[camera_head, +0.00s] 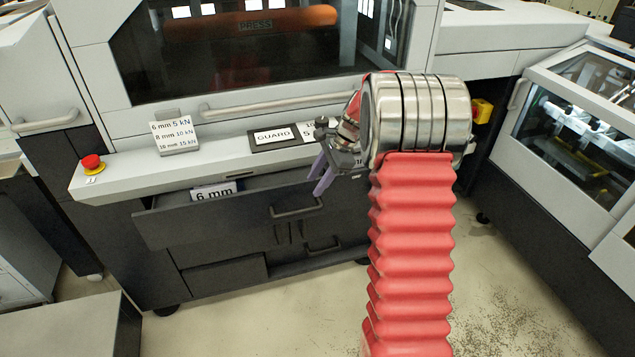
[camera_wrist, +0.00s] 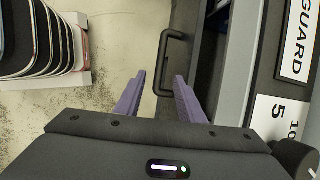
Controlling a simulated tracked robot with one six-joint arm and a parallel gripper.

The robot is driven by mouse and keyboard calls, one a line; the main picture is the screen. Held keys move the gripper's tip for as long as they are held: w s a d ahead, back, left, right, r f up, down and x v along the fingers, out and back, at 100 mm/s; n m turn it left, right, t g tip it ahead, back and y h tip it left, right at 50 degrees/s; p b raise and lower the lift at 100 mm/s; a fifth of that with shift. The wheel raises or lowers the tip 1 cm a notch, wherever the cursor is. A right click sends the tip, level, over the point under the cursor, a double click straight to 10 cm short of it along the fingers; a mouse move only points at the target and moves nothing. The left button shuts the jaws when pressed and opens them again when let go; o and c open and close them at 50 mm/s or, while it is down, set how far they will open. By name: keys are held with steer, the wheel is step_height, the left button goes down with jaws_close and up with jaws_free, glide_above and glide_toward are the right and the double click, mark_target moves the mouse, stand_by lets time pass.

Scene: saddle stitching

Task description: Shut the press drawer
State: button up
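The press drawer (camera_head: 205,227) is a dark grey front with a bar handle (camera_head: 296,208) under the press's light ledge. It stands pulled out, with a gap behind its top edge where a "6 mm" card (camera_head: 213,191) shows. My gripper (camera_head: 318,182) has purple fingers and hangs near the drawer's right part, above and right of the handle. In the wrist view my gripper (camera_wrist: 158,88) is open, with nothing between its fingers. The black handle (camera_wrist: 172,62) lies ahead of them there. Whether the fingers touch the drawer front, I cannot tell.
Above the drawer are the ledge with a red stop button (camera_head: 92,163), a force card (camera_head: 175,134) and a GUARD plate (camera_head: 274,136). A glass-covered machine (camera_head: 575,130) stands at the right. A grey cabinet (camera_head: 75,325) is at the lower left.

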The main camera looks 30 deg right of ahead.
steer(key=s+a+r+n+h, duration=0.2)
steer(key=s+a+r+n, duration=0.7)
steer(key=s+a+r, duration=0.45)
steer(key=s+a+r+n+t+h, duration=0.1)
steer(key=s+a+n, duration=0.2)
steer(key=s, duration=0.6)
steer(key=s+a+r+n+t+h, duration=0.1)
steer(key=s+a+n, duration=0.3)
steer(key=s+n, duration=0.3)
steer(key=shift+s+n+t, duration=0.3)
steer(key=shift+s, duration=0.55)
steer(key=shift+a, duration=0.15)
steer(key=shift+c, duration=0.6)
